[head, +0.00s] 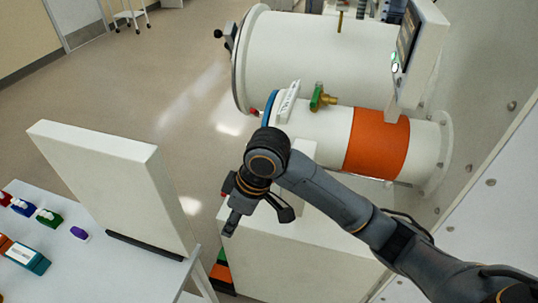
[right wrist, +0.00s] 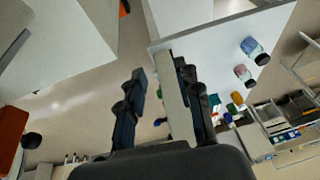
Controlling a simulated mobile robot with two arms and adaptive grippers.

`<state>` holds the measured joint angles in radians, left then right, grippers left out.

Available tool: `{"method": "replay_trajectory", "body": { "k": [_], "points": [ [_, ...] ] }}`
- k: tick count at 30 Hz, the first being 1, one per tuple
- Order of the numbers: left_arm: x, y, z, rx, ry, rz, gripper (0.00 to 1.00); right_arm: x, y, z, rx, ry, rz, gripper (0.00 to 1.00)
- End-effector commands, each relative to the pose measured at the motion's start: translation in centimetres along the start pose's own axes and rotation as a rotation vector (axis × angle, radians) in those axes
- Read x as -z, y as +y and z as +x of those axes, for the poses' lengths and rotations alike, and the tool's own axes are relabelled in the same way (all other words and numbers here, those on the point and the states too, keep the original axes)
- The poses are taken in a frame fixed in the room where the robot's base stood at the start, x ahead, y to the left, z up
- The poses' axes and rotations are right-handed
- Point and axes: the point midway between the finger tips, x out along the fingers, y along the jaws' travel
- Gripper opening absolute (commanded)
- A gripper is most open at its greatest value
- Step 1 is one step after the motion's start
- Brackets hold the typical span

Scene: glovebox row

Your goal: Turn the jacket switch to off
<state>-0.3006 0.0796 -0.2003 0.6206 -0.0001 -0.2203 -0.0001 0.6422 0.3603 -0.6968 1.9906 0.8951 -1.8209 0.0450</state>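A white control box (head: 418,50) with a dark face and lit green indicators stands above the small white cylinder (head: 320,128), which has an orange jacket band (head: 377,143). The box is seen edge-on, so I cannot make out the jacket switch or its setting. My right gripper (head: 258,212) is in front of the small cylinder's left end, well left of and below the box. In the right wrist view its fingers (right wrist: 160,75) are spread apart with nothing held between them. My left gripper is not in view.
A large white cylinder (head: 310,60) lies behind the small one. A green valve with a brass fitting (head: 322,98) sits on the small cylinder. A white upright panel (head: 115,180) stands on a table (head: 95,270) with small coloured containers at left. Open floor (head: 160,90) lies beyond.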

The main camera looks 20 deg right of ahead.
Motion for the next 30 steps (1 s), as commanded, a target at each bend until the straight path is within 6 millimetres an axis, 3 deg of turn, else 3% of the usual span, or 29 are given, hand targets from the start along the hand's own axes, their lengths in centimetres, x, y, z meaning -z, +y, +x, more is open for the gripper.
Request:
{"method": "replay_trajectory", "body": {
  "k": [8, 11, 15, 21, 25, 30],
  "points": [
    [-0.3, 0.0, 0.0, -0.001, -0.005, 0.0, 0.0, 1.6, 2.9, -4.4, -0.029, -0.103, -0.068, 0.34],
    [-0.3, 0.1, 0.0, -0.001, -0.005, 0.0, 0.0, 2.3, 4.7, -7.8, -0.051, -0.17, -0.084, 0.34],
    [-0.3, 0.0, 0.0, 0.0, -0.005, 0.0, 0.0, 2.8, 7.1, -13.8, -0.081, -0.26, -0.07, 0.34],
    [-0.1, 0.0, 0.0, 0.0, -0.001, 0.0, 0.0, 2.8, 8.8, -20.8, -0.103, -0.326, -0.021, 0.34],
    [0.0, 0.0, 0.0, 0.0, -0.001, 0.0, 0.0, 2.8, 9.0, -22.8, -0.103, -0.34, -0.003, 0.34],
    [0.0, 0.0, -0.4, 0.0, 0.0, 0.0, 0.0, 2.4, 9.2, -22.4, -0.101, -0.345, 0.002, 0.34]
  ]
}}
